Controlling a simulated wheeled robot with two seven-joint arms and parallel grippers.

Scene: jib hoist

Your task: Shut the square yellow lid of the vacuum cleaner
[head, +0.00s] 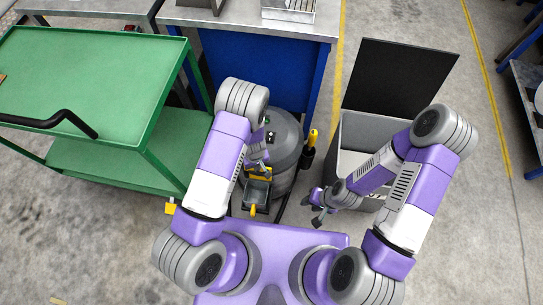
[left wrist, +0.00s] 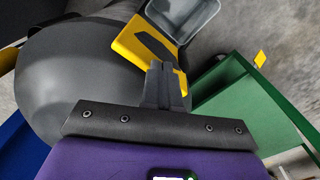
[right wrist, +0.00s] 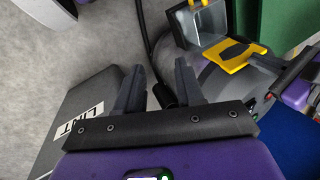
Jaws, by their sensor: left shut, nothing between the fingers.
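The vacuum cleaner (head: 287,140) is a grey drum on the floor in front of the blue bench. Its square yellow lid (left wrist: 132,42), with a dark inset, stands open beside a grey open box (left wrist: 187,14). The lid (right wrist: 236,56) and box (right wrist: 206,30) also show in the right wrist view. In the head view the box (head: 257,190) has a yellow handle in front. My left gripper (left wrist: 166,72) is shut and empty, close to the lid's edge; contact cannot be told. My right gripper (right wrist: 158,78) is open and empty, right of the box in the head view.
A green cart (head: 85,75) stands at left. A grey bin (head: 352,135) with a raised black lid (head: 400,76) stands at right; its label reads LINT in the right wrist view. A yellow-and-black handle (head: 311,140) and dark hose are between the vacuum and bin.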

